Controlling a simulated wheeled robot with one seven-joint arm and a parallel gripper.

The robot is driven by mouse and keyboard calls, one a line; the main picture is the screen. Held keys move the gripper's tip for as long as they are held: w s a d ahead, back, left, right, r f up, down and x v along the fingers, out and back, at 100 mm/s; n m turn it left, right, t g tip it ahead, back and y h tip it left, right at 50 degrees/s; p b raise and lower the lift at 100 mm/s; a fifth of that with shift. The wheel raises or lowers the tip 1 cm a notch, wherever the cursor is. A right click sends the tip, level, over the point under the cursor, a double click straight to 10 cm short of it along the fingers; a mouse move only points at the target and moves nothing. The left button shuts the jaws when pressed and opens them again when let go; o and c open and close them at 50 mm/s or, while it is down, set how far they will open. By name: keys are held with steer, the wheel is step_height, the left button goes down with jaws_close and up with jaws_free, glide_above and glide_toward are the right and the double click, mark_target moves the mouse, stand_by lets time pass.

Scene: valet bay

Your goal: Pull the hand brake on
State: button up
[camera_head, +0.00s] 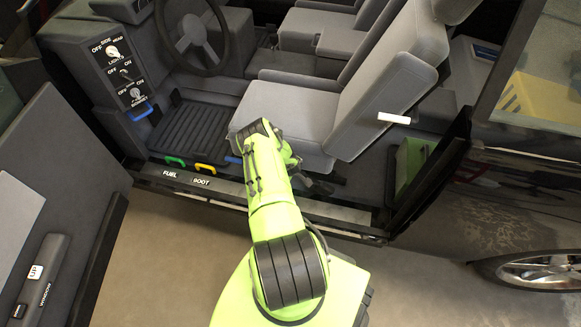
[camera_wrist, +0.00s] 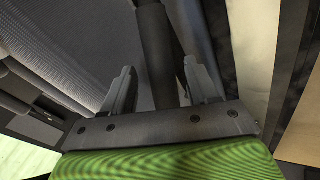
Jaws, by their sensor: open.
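My gripper (camera_wrist: 160,88) is open in the wrist view, with its two grey fingers apart. A dark, round bar (camera_wrist: 157,50) lies between the fingers and runs away from the palm; it looks like the hand brake lever, but I cannot tell for certain. I cannot tell whether either finger touches it. In the head view my arm reaches over the door sill to the near side of the grey driver's seat (camera_head: 290,112). The gripper is low beside the seat base there, mostly hidden by my arm, and the lever cannot be made out clearly.
A steering wheel (camera_head: 190,38) and a switch panel (camera_head: 122,70) stand at the upper left. A green handle (camera_head: 175,161) and a yellow handle (camera_head: 206,168) sit near the door sill (camera_head: 150,178). A blue handle (camera_head: 140,112) is below the panel. The open door (camera_head: 75,190) is at left.

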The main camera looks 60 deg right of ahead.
steer(key=p+v, duration=0.6)
steer(key=v, duration=0.9)
steer(key=shift+r, duration=0.2)
steer(key=w+a+r+m+t+y+p, duration=0.1)
steer(key=w+a+r, duration=0.3)
steer(key=w+r, duration=0.55)
steer(key=w+a+r+t+y+p, duration=0.1)
steer(key=w+a+r, duration=0.35)
steer(key=r, duration=0.85)
steer(key=w+a+r+t+y+p, duration=0.1)
steer(key=a+r, duration=0.5)
steer(key=r, duration=0.2)
steer(key=w+a+r+y, duration=0.1)
steer(key=w+a+r, duration=0.1)
steer(key=a+r, duration=0.45)
steer(key=s+a+r+p, duration=0.1)
steer(key=s+a+r, duration=0.3)
steer(key=a+r, duration=0.4)
steer(key=s+a+r, duration=0.2)
steer(key=s+a, duration=0.1)
steer(key=s, duration=0.2)
steer(key=s+a+r+n+y+p, duration=0.1)
steer(key=s+a+r, duration=0.1)
steer(key=s, duration=0.3)
steer(key=s+a+r, duration=0.3)
steer(key=s+r, duration=0.1)
steer(key=s, duration=0.2)
steer(key=shift+a+n+y, duration=0.3)
steer(key=shift+n+y, duration=0.1)
